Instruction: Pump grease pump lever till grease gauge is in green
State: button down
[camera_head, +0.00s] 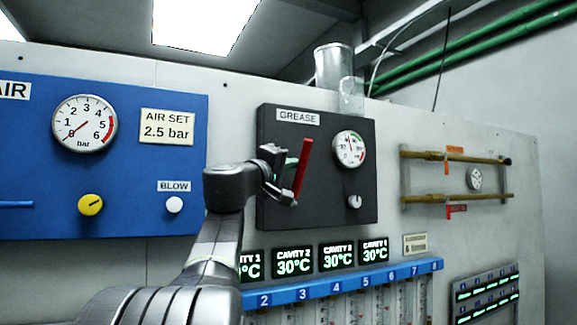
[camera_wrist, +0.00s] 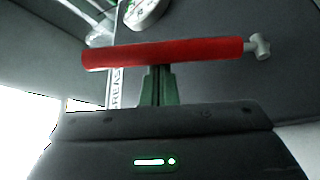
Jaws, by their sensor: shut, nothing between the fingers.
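The red grease pump lever (camera_head: 303,168) stands tilted, its top leaning right, in front of the dark GREASE panel (camera_head: 318,205). In the wrist view the lever (camera_wrist: 165,53) runs across the picture, with a grey end at the right. My gripper (camera_head: 291,164) is just left of the lever. Its green fingers (camera_wrist: 155,78) are shut and empty, with their tips at the lever's near side; I cannot tell if they touch it. The grease gauge (camera_head: 350,149) has a coloured arc on its right; its needle points roughly up, and its exact reading is too small to tell.
A pale knob (camera_head: 354,202) sits below the gauge. Left is the blue AIR panel (camera_head: 130,190) with a gauge (camera_head: 84,123) and yellow knob (camera_head: 90,205). Temperature displays (camera_head: 338,257) and a blue numbered rail (camera_head: 345,282) lie below. Brass pipes (camera_head: 455,155) are at right.

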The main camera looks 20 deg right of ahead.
aim_at(299, 171)
jog(key=shift+s+f+b, duration=0.1)
jog(key=shift+f+b, duration=0.05)
jog(key=shift+b, duration=0.2)
jog(key=shift+s+m+b, duration=0.1)
jog(key=shift+m+b, duration=0.3)
jog(key=shift+b, duration=0.2)
